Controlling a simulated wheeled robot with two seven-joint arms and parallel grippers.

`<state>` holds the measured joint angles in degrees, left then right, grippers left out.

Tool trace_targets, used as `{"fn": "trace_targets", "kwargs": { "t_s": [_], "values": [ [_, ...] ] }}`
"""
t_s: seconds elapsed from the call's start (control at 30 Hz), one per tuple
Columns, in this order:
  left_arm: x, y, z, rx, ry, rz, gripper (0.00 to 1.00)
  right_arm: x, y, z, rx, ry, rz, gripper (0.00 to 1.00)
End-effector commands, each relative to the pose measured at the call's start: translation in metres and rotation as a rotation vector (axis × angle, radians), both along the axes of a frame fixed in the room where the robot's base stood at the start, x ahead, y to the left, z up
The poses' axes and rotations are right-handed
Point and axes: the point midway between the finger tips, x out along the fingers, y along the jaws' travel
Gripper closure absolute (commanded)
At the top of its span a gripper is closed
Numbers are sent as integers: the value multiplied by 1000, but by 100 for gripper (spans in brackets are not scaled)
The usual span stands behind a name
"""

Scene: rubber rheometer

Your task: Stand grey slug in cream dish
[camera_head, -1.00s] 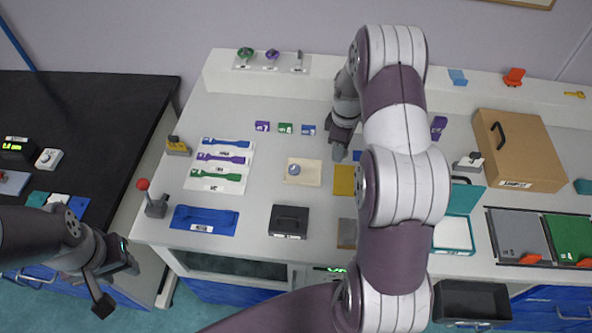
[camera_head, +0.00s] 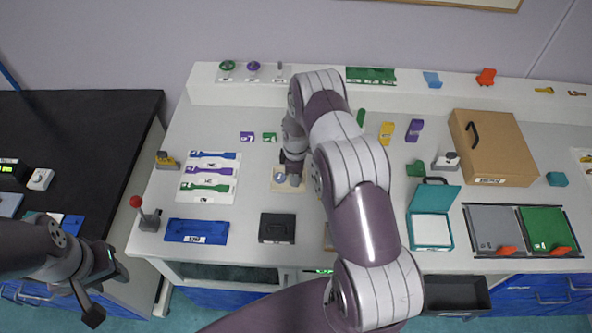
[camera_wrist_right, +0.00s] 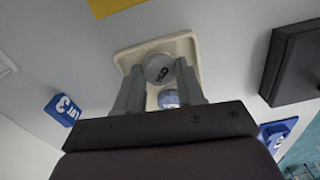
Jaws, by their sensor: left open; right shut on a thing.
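The cream dish (camera_head: 287,188) lies on the bench, partly hidden by my right arm; its rim shows in the right wrist view (camera_wrist_right: 186,44). My right gripper (camera_head: 291,180) is over the dish, pointing down. In the right wrist view it (camera_wrist_right: 159,75) is shut on the grey slug (camera_wrist_right: 158,68), a round grey piece with a dark mark on its top. A bluish round piece (camera_wrist_right: 168,98) sits beside it at the dish's left part. I cannot tell whether the slug touches the dish floor. My left gripper (camera_head: 107,290) is open and empty, low at the left.
A black case (camera_head: 277,228) and a blue tray (camera_head: 196,231) lie in front of the dish. A white mat with coloured tools (camera_head: 209,178) is to its left. Small tags (camera_head: 247,136) stand behind. A teal open box (camera_head: 432,231) is at the right.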

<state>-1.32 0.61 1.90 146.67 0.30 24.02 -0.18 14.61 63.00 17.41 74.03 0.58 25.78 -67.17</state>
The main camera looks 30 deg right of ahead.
Motion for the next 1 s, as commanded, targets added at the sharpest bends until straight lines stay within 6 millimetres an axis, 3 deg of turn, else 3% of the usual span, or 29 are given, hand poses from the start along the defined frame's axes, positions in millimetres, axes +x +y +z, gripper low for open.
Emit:
{"fn": "trace_targets", "kwargs": {
  "t_s": [0.3,0.33,0.37,0.77,1.0],
  "values": [
    [0,0,-6,0,0,0,57,0,0,-5,-1,-1,0,90],
    [0,0,-5,0,1,0,57,0,0,-4,-1,-1,0,55],
    [0,0,-5,0,1,0,57,0,0,-3,-1,-1,0,51],
    [0,0,-4,0,0,0,57,1,-1,5,-1,-3,0,51],
    [0,0,-25,0,1,0,57,2,-1,56,-2,-7,0,51]
  ]
}}
